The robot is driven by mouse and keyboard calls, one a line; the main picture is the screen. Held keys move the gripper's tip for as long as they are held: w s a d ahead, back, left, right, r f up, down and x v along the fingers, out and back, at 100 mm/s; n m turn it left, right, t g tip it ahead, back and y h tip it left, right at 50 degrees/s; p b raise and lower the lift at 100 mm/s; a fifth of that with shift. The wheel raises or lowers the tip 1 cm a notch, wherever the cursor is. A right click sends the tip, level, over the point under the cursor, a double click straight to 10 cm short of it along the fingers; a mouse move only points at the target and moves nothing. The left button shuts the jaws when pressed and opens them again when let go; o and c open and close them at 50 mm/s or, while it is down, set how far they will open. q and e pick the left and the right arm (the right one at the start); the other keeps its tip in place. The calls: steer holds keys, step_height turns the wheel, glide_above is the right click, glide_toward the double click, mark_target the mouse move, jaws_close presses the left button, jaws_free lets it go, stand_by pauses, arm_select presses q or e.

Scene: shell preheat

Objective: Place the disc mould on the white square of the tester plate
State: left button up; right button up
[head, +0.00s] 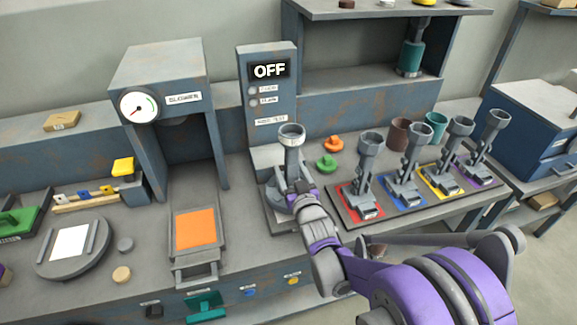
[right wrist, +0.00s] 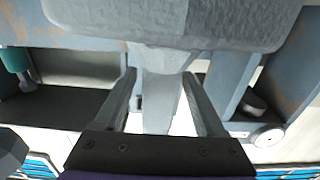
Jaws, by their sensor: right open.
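A tall grey mould (head: 291,137) with a round ring-like top and a narrow stem stands upright at the tester post (head: 268,85), whose display reads OFF. I take it for the disc mould. My right gripper (head: 293,182) is at its lower stem. In the right wrist view, the open fingers (right wrist: 160,103) stand either side of a pale grey stem (right wrist: 160,85), below a broad grey body. The tester plate (head: 279,220) shows only partly under the mould and gripper; a white square there is hidden. My left gripper is not in view.
Several similar moulds stand on red, blue, yellow and purple squares of a dark rack (head: 345,214) at right. Green (head: 326,163) and orange (head: 333,144) knobbed pieces lie behind. A round plate with a white square (head: 70,243) is at left, beside an orange-topped tray (head: 195,229).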

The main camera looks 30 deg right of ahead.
steer(key=s+a+f+n+g+y, duration=0.1)
steer(key=s+a+f+g, duration=0.2)
steer(key=s, duration=0.6)
steer(key=s+a+f+n+g+y, duration=0.1)
steer(key=s+a+f+g, duration=0.3)
steer(key=s, duration=0.6)
steer(key=s+a+f+g+y, duration=0.2)
steer(key=s+a+g, duration=0.3)
steer(key=s, duration=0.5)
steer(key=a+f, duration=0.1)
steer(key=a, duration=0.1)
steer(key=shift+a+f+n, duration=0.3)
steer(key=shift+n, duration=0.1)
